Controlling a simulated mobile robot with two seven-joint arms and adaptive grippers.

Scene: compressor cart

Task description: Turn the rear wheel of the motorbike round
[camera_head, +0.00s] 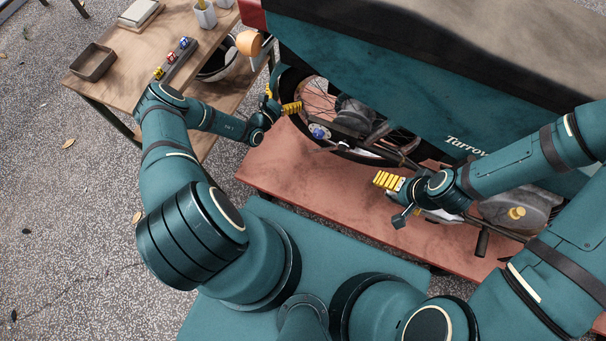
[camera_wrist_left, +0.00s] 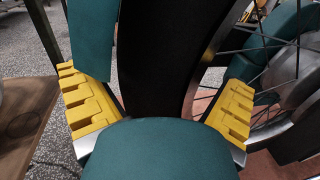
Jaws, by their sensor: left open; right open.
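The motorbike's rear wheel (camera_head: 313,92) shows below the teal cover, with a black tyre, thin spokes and a disc near the hub. Its upper part is hidden by the cover. My left gripper (camera_head: 281,101) is at the left edge of the wheel, open, with yellow ridged fingers. In the left wrist view the black tyre (camera_wrist_left: 158,60) runs between the two spread fingers, with gaps visible beside it; spokes show at the right. My right gripper (camera_head: 389,181) is open beside the bike's lower frame, right of the wheel; whether it touches anything I cannot tell.
The bike stands on a reddish platform (camera_head: 285,165) with bare room in front. The large teal cover (camera_head: 360,65) hangs above it. A wooden table (camera_head: 118,42) at the left holds a tray (camera_head: 93,62), small model vehicles (camera_head: 173,58) and cups. A helmet (camera_head: 217,66) sits lower down.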

